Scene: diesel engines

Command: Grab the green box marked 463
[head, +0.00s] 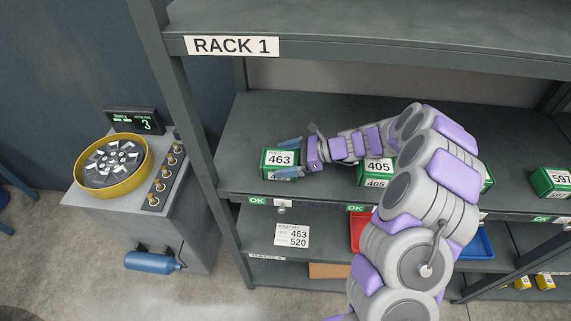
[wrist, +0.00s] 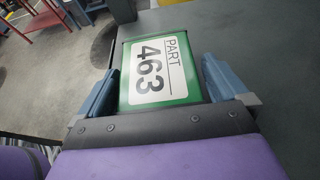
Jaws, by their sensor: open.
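The green box marked 463 (head: 279,159) stands at the left end of the rack's upper open shelf in the head view. In the wrist view the box (wrist: 158,70) shows its white label reading PART 463, turned sideways. My gripper (head: 290,158) is open, with one blue finger on each side of the box. In the wrist view my gripper (wrist: 160,85) has a finger to the left and a finger to the right of the box.
A green box marked 405 (head: 376,170) stands to the right, partly behind my arm. Another marked 597 (head: 553,182) is at far right. The shelf (head: 252,128) has free room behind box 463. The rack's left post (head: 190,110) is close by. A yellow round feeder (head: 147,168) stands left.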

